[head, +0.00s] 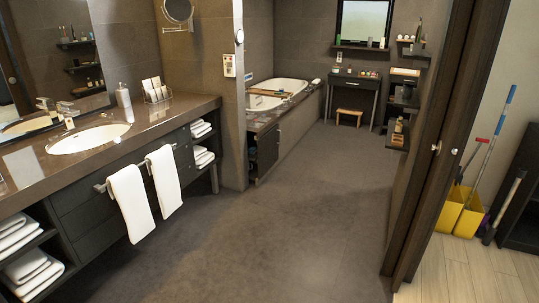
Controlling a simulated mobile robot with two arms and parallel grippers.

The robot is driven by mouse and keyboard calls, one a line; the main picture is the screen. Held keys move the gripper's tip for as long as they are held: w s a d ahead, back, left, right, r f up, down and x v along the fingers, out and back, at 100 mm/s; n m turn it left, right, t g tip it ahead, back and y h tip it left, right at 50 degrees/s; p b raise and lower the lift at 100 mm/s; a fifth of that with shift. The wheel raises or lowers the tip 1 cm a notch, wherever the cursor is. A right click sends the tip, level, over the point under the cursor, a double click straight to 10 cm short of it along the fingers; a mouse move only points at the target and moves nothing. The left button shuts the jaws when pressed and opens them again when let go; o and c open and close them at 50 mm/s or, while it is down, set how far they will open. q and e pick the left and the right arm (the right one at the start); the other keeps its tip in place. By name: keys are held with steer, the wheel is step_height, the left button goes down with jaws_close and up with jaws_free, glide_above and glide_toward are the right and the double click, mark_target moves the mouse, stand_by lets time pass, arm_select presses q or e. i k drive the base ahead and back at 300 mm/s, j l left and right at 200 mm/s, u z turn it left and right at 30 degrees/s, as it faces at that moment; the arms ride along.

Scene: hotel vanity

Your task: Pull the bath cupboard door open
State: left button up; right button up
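The bath cupboard (267,150) is a dark unit at the near end of the bath, just beyond the wall that ends the vanity. It is small and far off in the head view. Its dark front is seen at an angle, and a few small light and blue spots show at its left side. I cannot tell how far its door stands open, and no handle can be made out. Neither of my grippers is in the head view.
The vanity counter (160,118) with drawers and hanging white towels (130,203) runs along the left. A dark sliding door (440,150) stands at the right, with yellow buckets (459,211) beyond it. The grey floor (270,235) between them is clear up to the bath.

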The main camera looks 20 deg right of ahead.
mark_target(268, 145)
steer(key=i+l+z, duration=0.35)
steer(key=i+l, duration=0.15)
steer(key=i+l+z, duration=0.3)
steer(key=i, duration=0.3)
steer(key=i+l+z, duration=0.35)
steer(key=i, duration=0.3)
steer(key=i+z, duration=0.3)
steer(key=i, duration=2.4)
